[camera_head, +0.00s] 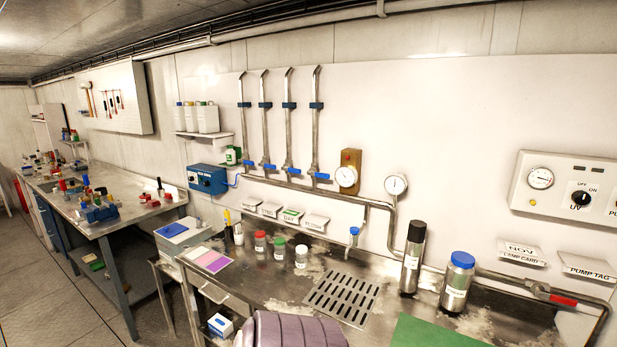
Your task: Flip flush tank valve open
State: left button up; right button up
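Several vertical pipes with blue lever valves rise from a horizontal manifold pipe (330,192) on the white wall. The blue levers, such as the left one (249,163) and the right one (322,176), sit at the feet of the pipes and lie roughly sideways. A separate valve with a red lever (563,300) is on the low pipe at the far right, its lever lying along the pipe. Neither of my grippers shows.
A steel counter with a drain grate (342,297) lies below the valves. A green mat (428,333) and purple ribbed item (293,330) are in front.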

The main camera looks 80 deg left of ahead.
aim_at(324, 175)
jog(key=u, duration=2.6)
jog(key=i+j+u, duration=0.2)
